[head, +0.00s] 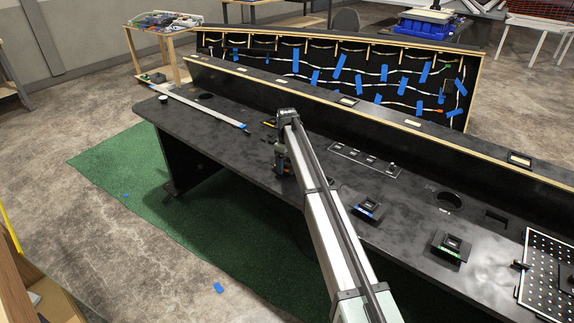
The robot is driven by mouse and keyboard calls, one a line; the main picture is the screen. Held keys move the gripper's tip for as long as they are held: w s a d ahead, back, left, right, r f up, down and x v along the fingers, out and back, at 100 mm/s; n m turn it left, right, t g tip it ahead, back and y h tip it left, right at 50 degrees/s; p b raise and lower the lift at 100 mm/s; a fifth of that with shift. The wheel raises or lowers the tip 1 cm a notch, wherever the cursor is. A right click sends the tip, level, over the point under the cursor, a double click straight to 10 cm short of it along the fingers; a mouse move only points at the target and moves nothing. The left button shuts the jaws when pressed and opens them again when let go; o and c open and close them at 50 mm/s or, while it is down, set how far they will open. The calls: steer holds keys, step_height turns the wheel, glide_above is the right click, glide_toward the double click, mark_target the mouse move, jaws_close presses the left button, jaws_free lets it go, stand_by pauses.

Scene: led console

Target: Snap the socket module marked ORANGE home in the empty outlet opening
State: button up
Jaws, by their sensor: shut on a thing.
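My gripper (281,169) is at the left-middle of the dark console top, partly hidden by my arm. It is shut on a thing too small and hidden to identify. A module marked with a blue label (367,208) sits on the console right of my arm. Another with a green label (452,247) sits farther right. No orange label can be read on any module. A dark rectangular opening (496,217) shows in the console top at right; I cannot tell whether it is the empty outlet opening.
A round hole (449,200) lies left of the rectangular opening. A white-outlined strip with small fittings (365,159) lies behind my arm. A raised ledge (390,118) runs along the console's back. A perforated panel (546,275) is at the right edge.

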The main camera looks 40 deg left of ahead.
mark_target(287, 163)
step_height(287, 163, up, 8)
steer(key=shift+r, duration=0.1)
steer(key=shift+w+d+r, duration=0.35)
steer(key=shift+w+d, duration=0.1)
steer(key=shift+d, duration=0.1)
steer(key=shift+w+d+r, duration=0.35)
steer(key=shift+w+d, duration=0.1)
steer(key=shift+d, duration=0.1)
steer(key=w+d+f, duration=0.1)
steer(key=w+d, duration=0.7)
steer(key=d, duration=0.4)
steer(key=w+d, duration=0.7)
steer(key=d, duration=0.6)
steer(key=w+d+f, duration=0.1)
steer(key=w+d, duration=0.1)
steer(key=d, duration=1.4)
steer(key=w+d, duration=0.3)
steer(key=d, duration=1.3)
steer(key=w+d+f, duration=0.1)
steer(key=w+d, duration=0.1)
steer(key=d, duration=1.4)
steer(key=shift+w+d+f, duration=0.15)
steer(key=shift+d+f, duration=0.15)
steer(key=shift+f, duration=3.1)
steer(key=shift+f, duration=0.6)
